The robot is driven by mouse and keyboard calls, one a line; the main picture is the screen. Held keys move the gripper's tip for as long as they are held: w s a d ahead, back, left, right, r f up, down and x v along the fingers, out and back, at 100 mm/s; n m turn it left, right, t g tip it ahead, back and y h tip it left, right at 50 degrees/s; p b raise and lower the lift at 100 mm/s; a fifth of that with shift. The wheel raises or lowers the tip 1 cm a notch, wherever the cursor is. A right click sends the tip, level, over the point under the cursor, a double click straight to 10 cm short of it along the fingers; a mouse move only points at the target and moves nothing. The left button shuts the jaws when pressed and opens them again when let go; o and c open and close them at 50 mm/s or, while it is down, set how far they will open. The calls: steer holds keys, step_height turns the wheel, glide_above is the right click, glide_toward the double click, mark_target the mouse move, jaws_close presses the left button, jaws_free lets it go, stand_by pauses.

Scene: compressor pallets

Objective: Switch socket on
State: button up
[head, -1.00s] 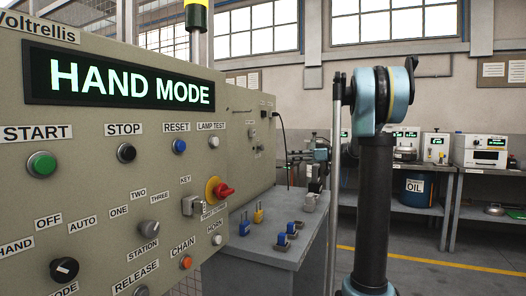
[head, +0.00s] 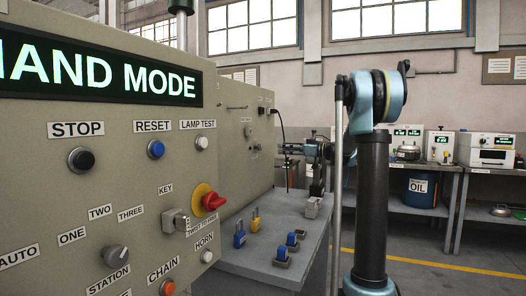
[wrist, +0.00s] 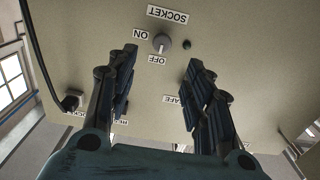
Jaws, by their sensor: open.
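The socket knob (wrist: 161,42) is a small grey rotary switch on a beige panel in the wrist view. Its SOCKET, ON and OFF labels appear upside down. A light mark on the knob seems to point toward the OFF label (wrist: 158,60). My gripper (wrist: 161,58) is open and empty, its two dark fingers spread either side of the knob's line, apart from it. In the head view my gripper (head: 286,149) is small, beside the far panel (head: 236,125); the gap to that panel cannot be judged.
The large control panel (head: 60,150) with HAND MODE display fills the left. A grey bench (head: 245,262) holds blue and yellow padlocks. A black cable plug (wrist: 72,100) sits beside the fingers. Open floor lies at right.

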mark_target(261, 147)
steer(key=x, duration=1.2)
steer(key=shift+s, duration=0.1)
steer(key=c, duration=1)
